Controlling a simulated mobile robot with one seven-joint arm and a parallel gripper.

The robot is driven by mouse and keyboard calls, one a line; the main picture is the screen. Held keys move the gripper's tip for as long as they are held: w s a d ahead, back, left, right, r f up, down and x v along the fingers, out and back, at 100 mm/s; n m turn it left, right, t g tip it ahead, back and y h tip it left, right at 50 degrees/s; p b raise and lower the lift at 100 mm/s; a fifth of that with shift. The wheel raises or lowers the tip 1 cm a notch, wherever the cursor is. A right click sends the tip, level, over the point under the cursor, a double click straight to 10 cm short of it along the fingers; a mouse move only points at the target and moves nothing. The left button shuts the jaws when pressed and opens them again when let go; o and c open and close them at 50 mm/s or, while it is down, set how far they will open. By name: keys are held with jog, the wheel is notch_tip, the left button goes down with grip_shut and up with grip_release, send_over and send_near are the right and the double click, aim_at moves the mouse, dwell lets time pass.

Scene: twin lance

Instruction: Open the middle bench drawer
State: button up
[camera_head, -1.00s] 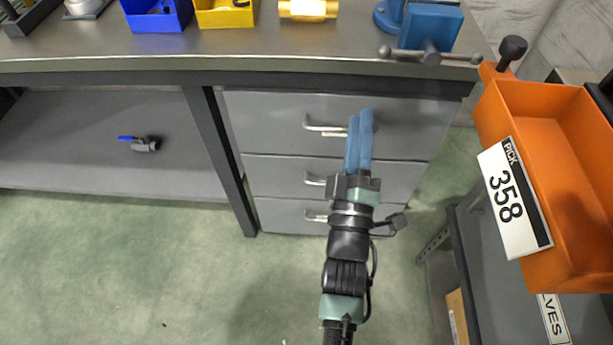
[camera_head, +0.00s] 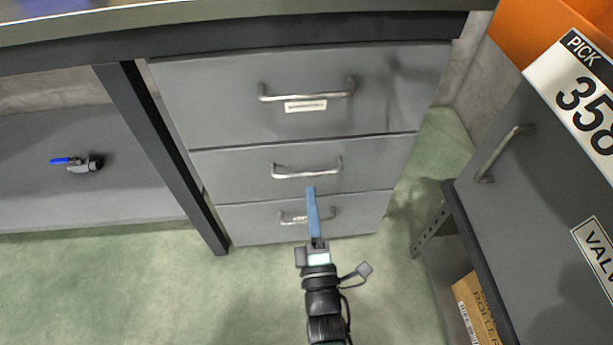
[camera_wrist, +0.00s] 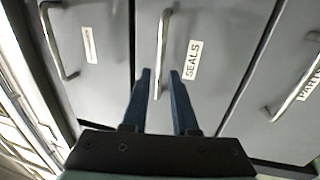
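The middle drawer (camera_head: 230,172) is a grey front flush with its neighbours, so it looks shut. Its bar handle (camera_head: 307,169) shows in full in the head view. In the wrist view the same handle (camera_wrist: 162,45) runs lengthwise beside a "SEALS" label (camera_wrist: 193,60). My gripper (camera_head: 311,190) has blue fingers just below and in front of this handle in the head view. In the wrist view my gripper (camera_wrist: 160,72) is open, and the handle's near end shows between the two fingertips. I cannot tell whether the fingers touch it.
The top drawer (camera_head: 210,100) and bottom drawer (camera_head: 250,222) look shut. A bench leg (camera_head: 165,160) stands left of the drawers. At right is a grey cabinet (camera_head: 545,190) with a handle, below an orange bin (camera_head: 520,25). A cardboard box (camera_head: 475,305) sits low at right.

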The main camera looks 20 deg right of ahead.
aim_at(308, 173)
jog(key=b+x, duration=0.1)
jog(key=x, duration=0.5)
jog(key=shift+w+b, duration=0.2)
jog(key=shift+b, duration=0.15)
jog(key=shift+c, duration=0.2)
grip_shut()
dwell(0.9)
